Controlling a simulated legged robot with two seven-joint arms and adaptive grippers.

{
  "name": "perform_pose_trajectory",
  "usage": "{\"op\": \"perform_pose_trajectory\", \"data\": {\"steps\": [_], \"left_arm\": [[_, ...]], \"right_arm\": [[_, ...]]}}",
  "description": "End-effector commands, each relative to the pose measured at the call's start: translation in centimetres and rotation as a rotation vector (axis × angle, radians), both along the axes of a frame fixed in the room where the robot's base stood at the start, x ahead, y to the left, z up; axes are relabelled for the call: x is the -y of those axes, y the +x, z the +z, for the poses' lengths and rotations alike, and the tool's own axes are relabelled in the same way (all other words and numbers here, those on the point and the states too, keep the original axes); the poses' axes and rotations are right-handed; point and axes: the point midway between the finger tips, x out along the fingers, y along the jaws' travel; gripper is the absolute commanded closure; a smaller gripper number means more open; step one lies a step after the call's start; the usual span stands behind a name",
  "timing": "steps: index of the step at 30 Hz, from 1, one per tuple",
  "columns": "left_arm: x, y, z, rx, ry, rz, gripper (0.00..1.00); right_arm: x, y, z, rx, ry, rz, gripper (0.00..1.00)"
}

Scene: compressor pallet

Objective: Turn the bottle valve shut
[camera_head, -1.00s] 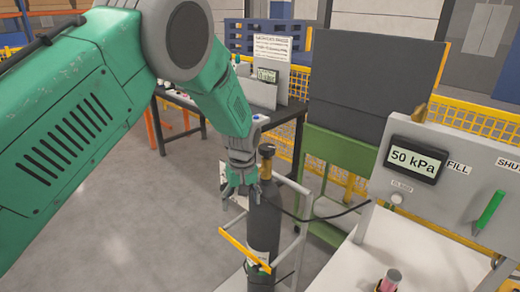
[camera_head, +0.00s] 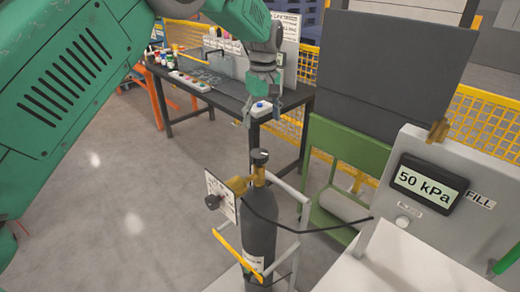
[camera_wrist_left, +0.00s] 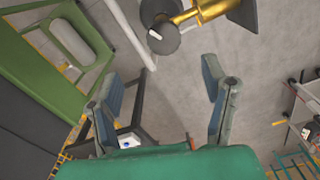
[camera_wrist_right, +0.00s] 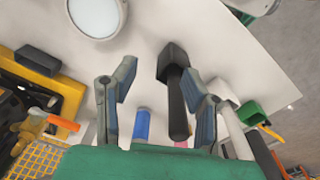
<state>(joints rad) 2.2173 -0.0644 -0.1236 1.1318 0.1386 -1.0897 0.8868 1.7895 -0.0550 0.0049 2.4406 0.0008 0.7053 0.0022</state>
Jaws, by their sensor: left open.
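The dark gas bottle (camera_head: 260,225) stands upright in its frame. Its black valve knob (camera_head: 258,156) sits on top of a brass neck (camera_head: 259,177). In the left wrist view, a black knob with a white mark (camera_wrist_left: 164,38) lies ahead of the open fingers (camera_wrist_left: 163,90). My right gripper (camera_wrist_right: 160,105) looks open in its wrist view; a black tool (camera_wrist_right: 176,95) shows between its fingers.
A grey panel (camera_head: 385,210) with a 50 kPa display (camera_head: 428,184) stands at right. A black hose (camera_head: 320,229) runs from the bottle towards it. A green stand (camera_head: 345,150) and a dark workbench (camera_head: 225,90) are behind.

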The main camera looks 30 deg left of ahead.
Motion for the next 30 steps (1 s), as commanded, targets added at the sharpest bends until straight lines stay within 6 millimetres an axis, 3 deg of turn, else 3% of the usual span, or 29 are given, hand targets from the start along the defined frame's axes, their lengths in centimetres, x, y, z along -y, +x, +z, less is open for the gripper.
{"op": "perform_pose_trajectory", "data": {"steps": [9, 15, 24, 30], "left_arm": [[-2.5, 0.2, -7.8, -0.007, -0.023, 0.001, 0.33], [-2.8, 0.1, -11.1, -0.004, -0.025, 0.001, 0.33], [-0.3, 0.2, -12.3, -0.001, -0.003, -0.003, 0.33], [-0.6, 0.2, -12.4, -0.002, -0.006, -0.002, 0.33]], "right_arm": [[0.0, 0.0, 1.2, -0.001, -0.001, -0.002, 0.6], [0.0, 0.0, 1.8, 0.0, 0.0, 0.0, 0.6], [0.0, 0.0, 2.1, 0.0, 0.0, 0.0, 0.6], [0.0, 0.0, 2.1, -0.001, -0.001, -0.002, 0.6]]}}
